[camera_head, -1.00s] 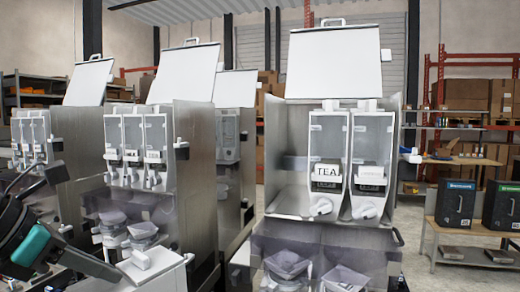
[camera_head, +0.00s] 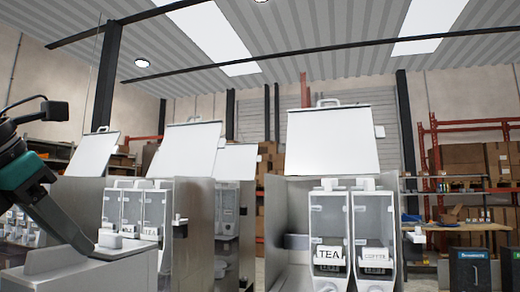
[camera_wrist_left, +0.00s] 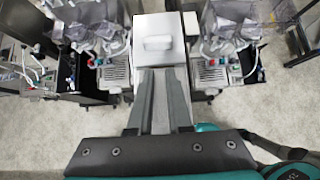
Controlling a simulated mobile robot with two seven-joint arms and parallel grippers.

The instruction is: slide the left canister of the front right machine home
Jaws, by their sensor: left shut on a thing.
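My left gripper (camera_head: 86,246) reaches in from the left, its dark finger lying against a pale grey canister (camera_head: 125,274) at the lower left. In the left wrist view the gripper (camera_wrist_left: 161,72) is shut on the canister (camera_wrist_left: 147,25), which has a raised white block on its upper face and hangs above the floor. The front right machine (camera_head: 273,235) stands right of centre with its white lid (camera_head: 332,140) raised. It holds a TEA canister (camera_head: 328,222) and a COFFEE canister (camera_head: 373,222). Left of TEA is an open bay. My right gripper is out of view.
A machine with several canisters (camera_head: 155,212) stands behind the held canister, its lid up. More machines stand behind it. Shelves (camera_head: 465,160) and dark boxes (camera_head: 470,272) are at the right. In the left wrist view, machines flank the canister above grey floor (camera_wrist_left: 70,140).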

